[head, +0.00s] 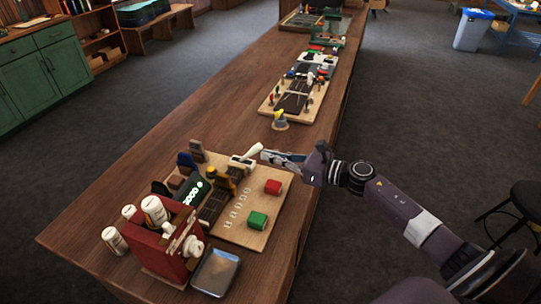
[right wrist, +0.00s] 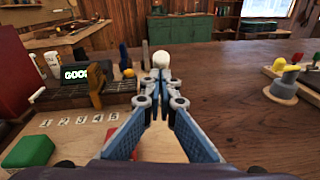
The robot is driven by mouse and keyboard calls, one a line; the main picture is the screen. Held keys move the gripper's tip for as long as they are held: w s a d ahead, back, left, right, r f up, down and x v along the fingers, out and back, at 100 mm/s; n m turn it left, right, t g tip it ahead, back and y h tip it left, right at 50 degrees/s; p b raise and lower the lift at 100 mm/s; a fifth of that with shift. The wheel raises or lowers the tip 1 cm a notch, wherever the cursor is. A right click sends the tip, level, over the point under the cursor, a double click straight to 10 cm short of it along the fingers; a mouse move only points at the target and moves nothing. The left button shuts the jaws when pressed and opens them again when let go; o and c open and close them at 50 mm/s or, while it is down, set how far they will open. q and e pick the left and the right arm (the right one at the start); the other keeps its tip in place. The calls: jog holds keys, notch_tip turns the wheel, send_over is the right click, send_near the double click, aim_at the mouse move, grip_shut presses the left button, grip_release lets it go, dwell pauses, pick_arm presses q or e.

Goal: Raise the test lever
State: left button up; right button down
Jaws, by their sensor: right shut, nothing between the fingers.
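The test lever (head: 253,151) has a white handle. It stands at the back edge of a pale wooden board (head: 262,222) on the long counter, its handle tilted up toward the right. Its rounded white end also shows in the right wrist view (right wrist: 161,60), straight beyond my fingertips. My right gripper (head: 266,156) is shut and empty, with its tips close beside the handle's end; I cannot tell if they touch it. It also shows in the right wrist view (right wrist: 160,84). My left gripper is not in view.
The board carries a red block (head: 273,187), a green block (head: 257,220) and a lit green display (right wrist: 75,73). A red box (head: 165,247) with white canisters stands front left. A yellow-topped piece (head: 280,119) stands behind the board.

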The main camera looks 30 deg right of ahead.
aim_at(259, 146)
jog(key=shift+w+a+r, duration=0.1)
jog(key=shift+w+r, duration=0.1)
jog(key=shift+r, duration=0.2)
jog(key=shift+w+a+r+b, duration=0.25)
jog(key=shift+w+a+r, duration=0.05)
jog(key=shift+r, duration=0.2)
jog(key=shift+w+a+r+b, duration=0.2)
jog(key=shift+w+a+r, duration=0.05)
jog(key=shift+r, duration=0.2)
jog(key=w+a+r, duration=0.2)
jog(key=shift+w+a+r+b, duration=0.2)
jog(key=shift+w+b, duration=0.1)
jog(key=shift+w, duration=0.1)
jog(key=shift+w+a+r, duration=0.2)
jog(key=shift+w+a, duration=0.3)
jog(key=shift+w+a+r, duration=0.15)
jog(key=shift+w+a, duration=0.3)
jog(key=shift+w, duration=0.05)
jog(key=shift+x, duration=0.85)
jog(key=shift+a+r, duration=0.1)
jog(key=shift+b, duration=0.3)
